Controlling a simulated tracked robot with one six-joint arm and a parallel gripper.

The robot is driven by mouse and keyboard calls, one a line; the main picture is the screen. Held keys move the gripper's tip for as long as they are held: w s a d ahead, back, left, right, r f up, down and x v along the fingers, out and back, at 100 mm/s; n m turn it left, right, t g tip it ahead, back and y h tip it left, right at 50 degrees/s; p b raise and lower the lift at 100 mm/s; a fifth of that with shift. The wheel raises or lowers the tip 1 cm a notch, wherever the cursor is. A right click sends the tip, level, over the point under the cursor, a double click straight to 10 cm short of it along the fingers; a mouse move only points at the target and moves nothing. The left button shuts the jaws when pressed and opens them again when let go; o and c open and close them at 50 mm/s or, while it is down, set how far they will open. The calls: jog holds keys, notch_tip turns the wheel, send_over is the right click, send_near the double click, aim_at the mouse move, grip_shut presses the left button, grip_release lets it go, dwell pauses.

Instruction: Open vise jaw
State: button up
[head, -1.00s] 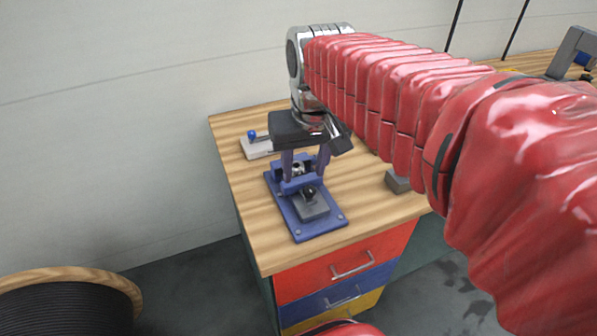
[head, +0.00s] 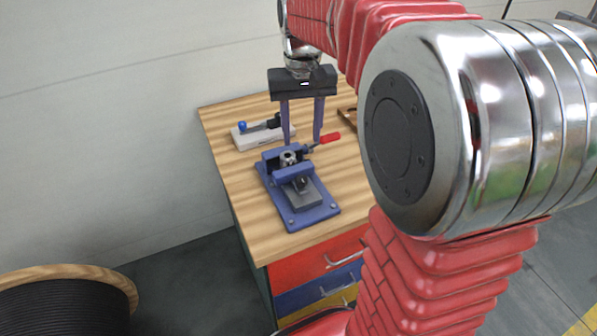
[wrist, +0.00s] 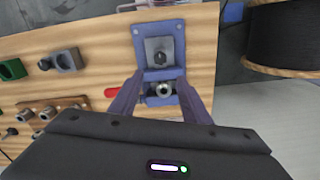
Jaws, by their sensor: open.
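The blue vise (head: 322,211) stands on the wooden bench top, with a grey block on its front part and a silver ring-shaped piece (head: 288,158) at its jaws. Its red handle (head: 330,138) sticks out to the right at the back. In the wrist view the vise (wrist: 140,32) is below my gripper, with the red handle (wrist: 112,92) at its left. My gripper (head: 302,143) is open, its two bluish fingers pointing down above the back of the vise. In the wrist view my gripper's (wrist: 160,78) fingers stand apart on either side of the silver piece. Contact cannot be told.
A pale block with a blue-knobbed clamp (head: 255,138) lies behind the vise. In the wrist view, a grey block (wrist: 66,60), a green block (wrist: 12,70) and a wooden tray of metal fittings (wrist: 70,104) lie to the left. A cable spool (head: 70,305) stands on the floor.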

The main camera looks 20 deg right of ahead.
aim_at(301, 178)
jog(key=shift+f, duration=0.1)
notch_tip(301, 178, down, 14)
jog(key=shift+r, duration=0.2)
dwell(0.5)
grip_shut()
dwell(0.4)
